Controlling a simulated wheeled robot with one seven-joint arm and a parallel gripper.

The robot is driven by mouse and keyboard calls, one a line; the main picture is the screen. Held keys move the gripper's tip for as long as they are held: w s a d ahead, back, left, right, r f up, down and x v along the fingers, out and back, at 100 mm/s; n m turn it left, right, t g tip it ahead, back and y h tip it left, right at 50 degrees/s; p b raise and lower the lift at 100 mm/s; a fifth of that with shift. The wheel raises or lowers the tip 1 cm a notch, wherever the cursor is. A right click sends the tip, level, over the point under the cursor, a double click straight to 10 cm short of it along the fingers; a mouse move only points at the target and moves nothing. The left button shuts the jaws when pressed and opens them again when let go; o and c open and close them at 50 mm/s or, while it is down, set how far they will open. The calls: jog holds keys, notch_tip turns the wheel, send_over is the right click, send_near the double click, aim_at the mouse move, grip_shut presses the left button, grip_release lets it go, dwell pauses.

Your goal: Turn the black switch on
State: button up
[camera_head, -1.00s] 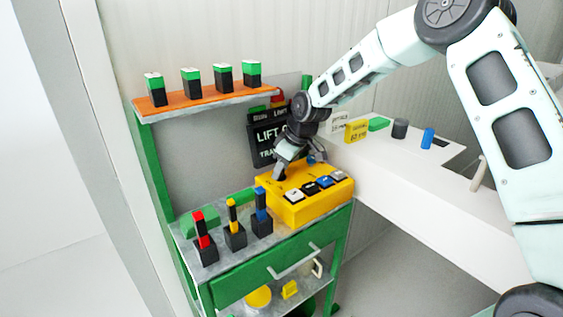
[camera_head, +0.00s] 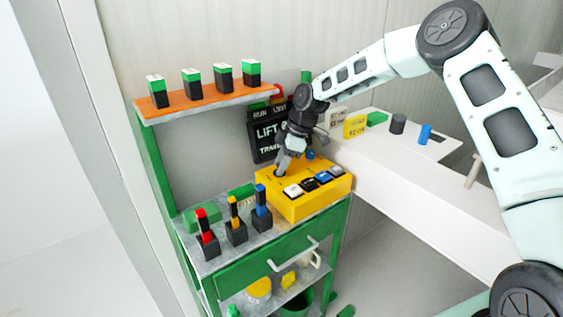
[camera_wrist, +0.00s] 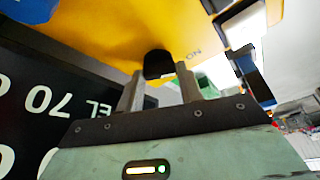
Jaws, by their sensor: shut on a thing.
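The black switch (camera_wrist: 158,65) stands on top of the yellow control box (camera_head: 318,201). My gripper (camera_wrist: 160,78) is shut on the black switch. In the head view my gripper (camera_head: 284,168) reaches down to the back left part of the box, and its fingers mostly hide the switch there.
White, black and blue buttons (camera_head: 308,186) line the front of the box, and a blue knob (camera_head: 311,155) is behind. Red, yellow and blue levers (camera_head: 236,230) stand to the left. A black sign (camera_head: 268,137) is close behind my gripper.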

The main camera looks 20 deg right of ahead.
dwell(0.3)
jog(key=o, duration=1)
jog(key=b+v, duration=0.2)
jog(key=v, duration=1.5)
jog(key=shift+d+r+b, duration=0.1)
jog(key=shift+r+b, duration=0.1)
jog(key=shift+b, duration=0.2)
